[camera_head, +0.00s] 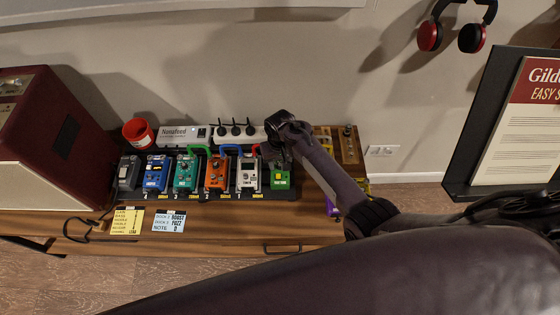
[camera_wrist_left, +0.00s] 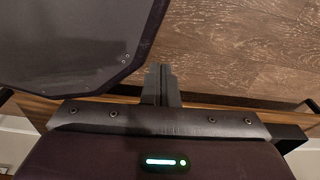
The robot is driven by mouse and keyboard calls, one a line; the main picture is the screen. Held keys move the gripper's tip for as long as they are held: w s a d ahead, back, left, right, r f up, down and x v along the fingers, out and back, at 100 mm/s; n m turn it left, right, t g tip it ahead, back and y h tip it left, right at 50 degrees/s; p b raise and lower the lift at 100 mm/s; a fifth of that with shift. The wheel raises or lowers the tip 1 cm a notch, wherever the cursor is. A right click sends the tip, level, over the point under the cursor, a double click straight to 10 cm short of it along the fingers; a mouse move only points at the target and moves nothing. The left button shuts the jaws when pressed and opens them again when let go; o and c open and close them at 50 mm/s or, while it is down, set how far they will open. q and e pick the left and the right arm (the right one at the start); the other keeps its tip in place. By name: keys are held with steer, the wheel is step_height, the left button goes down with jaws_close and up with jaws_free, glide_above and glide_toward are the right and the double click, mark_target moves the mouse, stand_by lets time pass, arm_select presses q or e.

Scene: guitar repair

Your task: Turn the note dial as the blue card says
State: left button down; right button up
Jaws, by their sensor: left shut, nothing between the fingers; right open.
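The blue card (camera_head: 169,222) lies at the cabinet's front edge; it seems to read "DOCK 2 BOOST, DOCK 3 FUZZ, NOTE D", in small print. I cannot tell for sure which control is the note dial; a small dark knob (camera_head: 347,131) sits on a wooden block (camera_head: 348,151) right of my right wrist. My right gripper (camera_head: 273,152) is open above the back of the green pedal (camera_head: 279,177); its fingers are dark and hard to make out. My left gripper (camera_wrist_left: 161,84) is shut and empty in the left wrist view, above the floor by a wooden edge.
A row of several coloured pedals (camera_head: 216,173) stands on a black board. A power strip (camera_head: 205,133) and red cup (camera_head: 138,132) are behind it. A yellow card (camera_head: 127,221) lies beside the blue one. A red amplifier (camera_head: 62,135) stands left, a dark sign (camera_head: 485,150) right.

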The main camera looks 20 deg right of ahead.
arm_select(q)
steer(key=shift+s+a, duration=0.1)
steer(key=shift+s, duration=0.45)
arm_select(e)
jaws_close()
arm_select(q)
steer(key=shift+r, duration=0.15)
arm_select(e)
steer(key=m+p, duration=0.2)
steer(key=shift+r+m, duration=0.1)
steer(key=shift+m, duration=0.3)
arm_select(q)
steer(key=shift+r+p, duration=0.45)
steer(key=shift+r, duration=0.8)
arm_select(e)
steer(key=shift+m, duration=1.5)
jaws_free()
